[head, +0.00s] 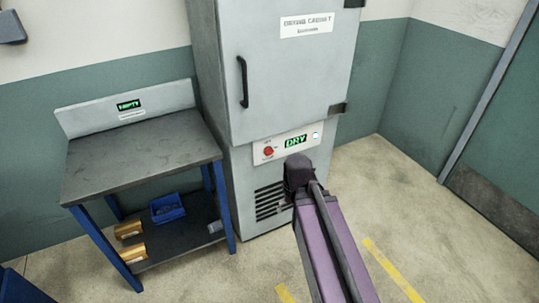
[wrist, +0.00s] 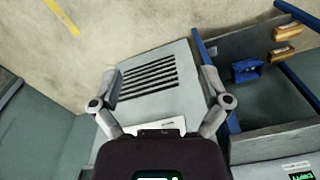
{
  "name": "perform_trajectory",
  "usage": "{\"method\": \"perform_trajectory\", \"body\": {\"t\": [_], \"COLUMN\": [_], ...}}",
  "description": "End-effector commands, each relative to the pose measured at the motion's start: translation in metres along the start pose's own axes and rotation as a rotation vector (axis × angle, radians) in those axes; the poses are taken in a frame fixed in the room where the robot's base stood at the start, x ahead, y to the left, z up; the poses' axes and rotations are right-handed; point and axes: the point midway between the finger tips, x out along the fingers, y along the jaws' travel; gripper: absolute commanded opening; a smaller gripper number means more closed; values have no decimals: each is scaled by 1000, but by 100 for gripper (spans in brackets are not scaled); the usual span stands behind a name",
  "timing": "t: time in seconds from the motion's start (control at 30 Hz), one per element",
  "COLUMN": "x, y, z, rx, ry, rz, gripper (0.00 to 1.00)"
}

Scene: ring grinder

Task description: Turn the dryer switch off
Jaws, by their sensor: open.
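The grey drying cabinet (head: 285,75) stands against the wall in the head view. Its white control panel (head: 315,134) is below the door and carries a red round switch (head: 268,150) and a lit green DRY display (head: 296,141). The exact angle of the switch is too small to tell. My arm reaches up from the lower right and ends in front of the cabinet, below the panel; its fingers are hidden there. In the wrist view my gripper (wrist: 160,77) is open and empty, its fingers spread across the vent grille (wrist: 148,80). The switch cannot be made out there.
A grey-topped bench (head: 140,155) with blue legs stands left of the cabinet, with an EMPTY sign (head: 129,105). Its lower shelf holds a blue bin (head: 167,208) and orange boxes (head: 129,229). The cabinet door has a black handle (head: 243,82). Floor to the right is clear.

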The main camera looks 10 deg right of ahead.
Motion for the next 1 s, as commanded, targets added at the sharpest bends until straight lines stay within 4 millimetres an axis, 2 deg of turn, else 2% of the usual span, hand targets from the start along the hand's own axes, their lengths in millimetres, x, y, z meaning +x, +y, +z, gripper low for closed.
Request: {"method": "perform_trajectory", "body": {"t": [0.27,0.5,0.73,1.0], "x": [38,72,94,110], "y": [-18,-41,-56,-58], "z": [-35,-85,-133,-189], "rx": [171,435,718,1063], "ry": [89,181,227,217], "rz": [-150,-391,-651,-976], "gripper": [100,100,100,100]}}
